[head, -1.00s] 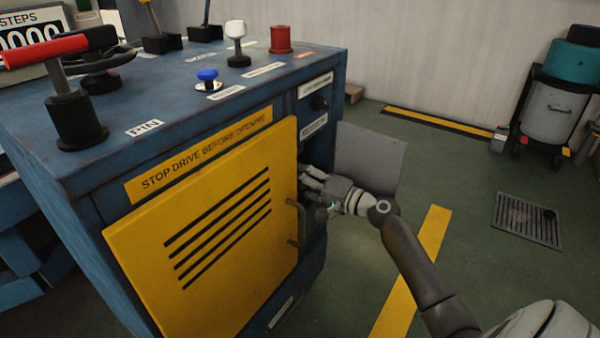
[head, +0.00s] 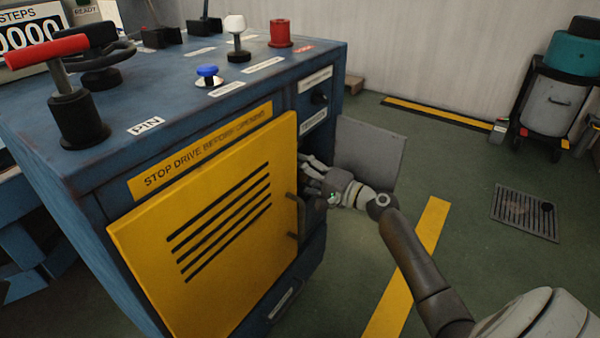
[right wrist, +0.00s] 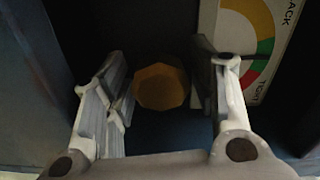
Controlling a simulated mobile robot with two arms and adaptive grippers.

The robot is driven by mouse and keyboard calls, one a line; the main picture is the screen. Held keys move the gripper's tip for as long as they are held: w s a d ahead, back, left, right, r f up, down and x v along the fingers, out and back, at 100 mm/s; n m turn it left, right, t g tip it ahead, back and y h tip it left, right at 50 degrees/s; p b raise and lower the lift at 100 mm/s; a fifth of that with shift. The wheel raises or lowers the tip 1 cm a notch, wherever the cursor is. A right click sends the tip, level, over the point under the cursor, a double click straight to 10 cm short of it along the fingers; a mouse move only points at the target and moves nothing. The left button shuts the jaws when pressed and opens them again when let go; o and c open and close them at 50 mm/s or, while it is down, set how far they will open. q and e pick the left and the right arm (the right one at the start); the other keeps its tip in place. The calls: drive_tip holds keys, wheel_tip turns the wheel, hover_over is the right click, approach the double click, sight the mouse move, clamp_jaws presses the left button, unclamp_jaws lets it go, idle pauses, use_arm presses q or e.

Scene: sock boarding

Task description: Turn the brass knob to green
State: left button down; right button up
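In the right wrist view the brass knob (right wrist: 161,86) is a faceted, dull gold shape inside a dark recess. My right gripper (right wrist: 164,90) has its fingers apart, one on each side of the knob, with gaps visible. Right of the knob is a pale dial plate (right wrist: 245,50) with yellow, red and green arc bands and the letters "ACK" and "TIGHT", partly hidden by a finger. In the head view my right gripper (head: 316,172) reaches into the opening on the cabinet's right part; the knob is hidden there. My left gripper is not in view.
The blue cabinet (head: 75,180) has a yellow door (head: 205,230) with a handle close to my right gripper. A grey open flap (head: 368,152) stands just behind the gripper. Controls stand on the cabinet top.

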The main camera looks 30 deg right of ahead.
idle(0.3)
drive_tip(key=v, duration=1.2)
drive_tip(key=shift+f, duration=0.1)
